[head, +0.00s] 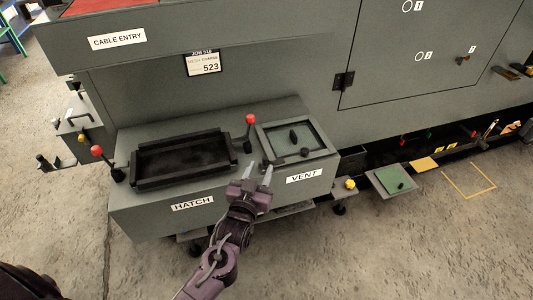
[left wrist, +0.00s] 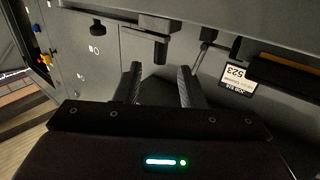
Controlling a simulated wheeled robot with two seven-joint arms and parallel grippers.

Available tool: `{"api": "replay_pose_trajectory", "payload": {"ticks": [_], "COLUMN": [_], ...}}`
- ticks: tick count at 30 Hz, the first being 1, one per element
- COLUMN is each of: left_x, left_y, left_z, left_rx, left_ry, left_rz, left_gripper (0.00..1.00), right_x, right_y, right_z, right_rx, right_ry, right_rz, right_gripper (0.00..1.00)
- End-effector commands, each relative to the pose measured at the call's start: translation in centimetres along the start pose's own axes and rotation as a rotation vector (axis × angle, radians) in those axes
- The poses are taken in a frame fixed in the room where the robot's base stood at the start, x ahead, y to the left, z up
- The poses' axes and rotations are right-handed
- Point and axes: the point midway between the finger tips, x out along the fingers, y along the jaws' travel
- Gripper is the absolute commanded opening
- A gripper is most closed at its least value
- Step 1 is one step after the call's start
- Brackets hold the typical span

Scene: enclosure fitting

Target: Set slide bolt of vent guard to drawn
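The vent guard (head: 318,134) is a grey-green framed lid on top of the low box, above the VENT label (head: 304,175). A black knob (head: 293,134) stands near its middle. Small black fittings (head: 304,152) sit along its front edge; which is the slide bolt, and its position, I cannot tell. My left gripper (head: 258,172) is in front of the guard's front left corner, fingers apart and empty. In the left wrist view the open fingers (left wrist: 158,84) point toward a black block with a stubby peg (left wrist: 160,50), apart from it. My right gripper is not in view.
Left of the guard is a black-framed hatch (head: 182,158) with red-knobbed levers (head: 250,119) at its ends. The large grey cabinet (head: 270,70) rises behind. A green plate (head: 393,179) lies low at right. Open floor (head: 400,250) is in front.

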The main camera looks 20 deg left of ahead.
Motion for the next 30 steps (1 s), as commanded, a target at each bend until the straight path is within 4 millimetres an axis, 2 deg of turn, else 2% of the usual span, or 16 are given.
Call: {"api": "replay_pose_trajectory", "payload": {"ticks": [6, 12, 16, 24, 30], "left_x": [3.5, 6.1, 6.9, 7.0, 7.0], "left_y": [0.0, 0.0, 0.0, 0.0, 0.0], "left_z": [-0.2, -0.1, 0.0, 0.0, 0.0], "left_rx": [0.0, 0.0, 0.0, 0.0, 0.0], "left_ry": [0.002, 0.0, -0.001, -0.002, -0.002], "left_rz": [0.001, 0.001, 0.0, 0.001, 0.001], "left_gripper": [0.36, 0.36, 0.36, 0.36, 0.1], "right_x": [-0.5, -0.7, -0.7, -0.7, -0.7], "right_y": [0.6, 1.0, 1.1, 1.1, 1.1], "right_z": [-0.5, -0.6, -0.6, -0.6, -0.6], "right_rx": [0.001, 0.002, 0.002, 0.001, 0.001], "right_ry": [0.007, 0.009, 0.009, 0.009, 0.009], "right_rz": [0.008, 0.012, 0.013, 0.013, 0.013], "right_gripper": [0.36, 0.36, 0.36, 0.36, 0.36]}}
